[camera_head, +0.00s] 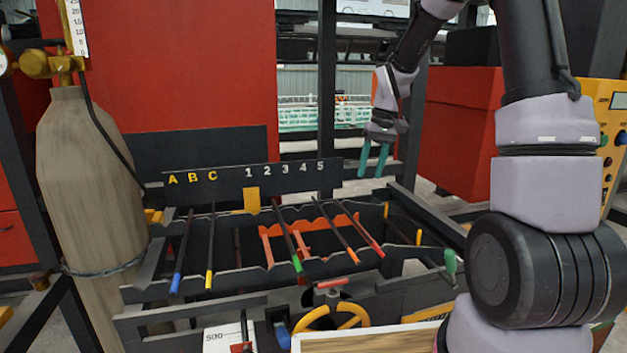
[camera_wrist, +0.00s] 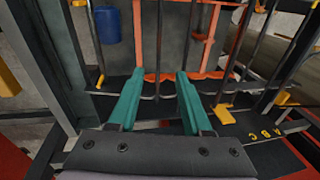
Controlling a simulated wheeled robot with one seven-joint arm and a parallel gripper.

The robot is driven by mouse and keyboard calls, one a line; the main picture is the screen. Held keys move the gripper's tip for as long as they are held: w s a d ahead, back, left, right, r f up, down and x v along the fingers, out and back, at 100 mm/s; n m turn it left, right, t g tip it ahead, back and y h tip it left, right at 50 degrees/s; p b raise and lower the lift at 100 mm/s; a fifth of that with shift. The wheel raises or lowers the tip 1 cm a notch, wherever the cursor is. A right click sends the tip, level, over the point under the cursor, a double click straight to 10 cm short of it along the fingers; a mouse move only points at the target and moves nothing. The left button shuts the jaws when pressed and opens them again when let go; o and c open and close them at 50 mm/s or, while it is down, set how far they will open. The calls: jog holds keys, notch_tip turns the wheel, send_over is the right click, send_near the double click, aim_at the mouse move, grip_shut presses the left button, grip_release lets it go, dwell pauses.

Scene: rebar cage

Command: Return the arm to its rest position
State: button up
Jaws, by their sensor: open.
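My gripper (camera_head: 374,160) hangs from my arm at the upper right of the head view, above the back right end of the rebar rack (camera_head: 150,294). Its two teal fingers are apart with nothing between them. They also show in the wrist view (camera_wrist: 159,86), pointing over the rack. Rods lie across the rack: a blue-tipped rod (camera_head: 181,255), a yellow-tipped rod (camera_head: 210,250), a green-tipped rod (camera_head: 291,248), and orange- and red-tipped rods (camera_head: 335,232) to the right. The fingers appear clear of the rods.
A dark sign board (camera_head: 225,184) with letters A B C and numbers 1 to 5 stands behind the rods. A gas cylinder (camera_head: 90,180) stands at left. A red cabinet (camera_head: 462,150) stands behind my arm. A yellow control box (camera_head: 608,110) is at right.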

jog(key=s+d+r+m+t, duration=0.1)
jog(key=s+r+m+t, duration=0.2)
jog(key=s+r, duration=0.85)
jog(key=s+d+r+m+t, duration=0.1)
jog(key=s+r, duration=0.5)
jog(key=s, duration=0.7)
jog(key=m+t, duration=0.1)
jog(key=t, duration=0.1)
jog(key=shift+r+m+t, duration=0.2)
jog(key=shift+m+t, duration=0.2)
